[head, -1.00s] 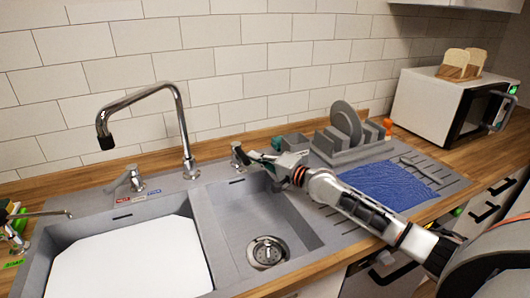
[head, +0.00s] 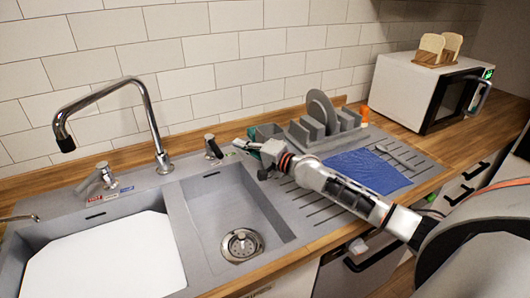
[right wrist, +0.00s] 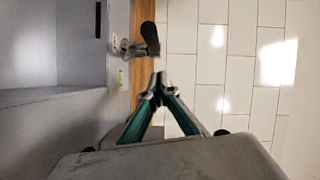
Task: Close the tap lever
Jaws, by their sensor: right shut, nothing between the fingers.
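The chrome tap (head: 150,115) rises behind the double sink, with its spout over the left basin. A lever (head: 103,177) stands left of the tap base beside a red and a blue label. A second, dark-topped lever (head: 212,147) stands right of the tap. It also shows in the right wrist view (right wrist: 151,38), its dark handle beyond my fingertips. My right gripper (head: 240,146) is shut and empty, just right of this second lever with a small gap. It also shows in the right wrist view (right wrist: 159,82).
A grey dish rack (head: 325,125) with a plate and a blue cloth (head: 365,170) lie on the drainboard to the right. A white microwave (head: 405,90) with a toast holder stands further right. The tiled wall (right wrist: 225,85) is close behind the levers.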

